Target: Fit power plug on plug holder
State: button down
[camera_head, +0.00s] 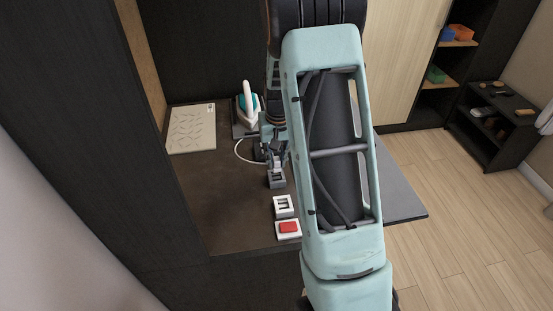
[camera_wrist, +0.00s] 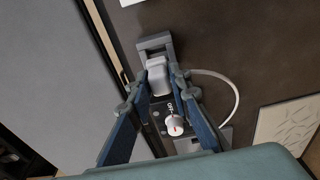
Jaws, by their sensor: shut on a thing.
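My gripper (camera_wrist: 157,82) points away from the wrist camera, its two blue-grey fingers shut on a pale power plug (camera_wrist: 158,73). The grey plug holder (camera_wrist: 150,43) is a frame-like block just beyond the plug. The plug's far end overlaps the holder in this view; I cannot tell whether it is seated in it. In the head view, my gripper (camera_head: 274,158) is directly behind the grey holder (camera_head: 277,182) on the dark counter, and the plug is mostly hidden by the fingers.
A white socket (camera_head: 283,206) and a red switch (camera_head: 288,228) line the counter's front. A white cord (camera_wrist: 237,97) loops beside my gripper. A box with an OFF dial (camera_wrist: 174,126) lies behind the plug.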

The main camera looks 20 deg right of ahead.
aim_at(276, 169)
jog(key=shift+f+b, duration=1.75)
jog(key=shift+f, duration=0.35)
dwell(1.5)
jog(key=c, duration=1.7)
grip_release()
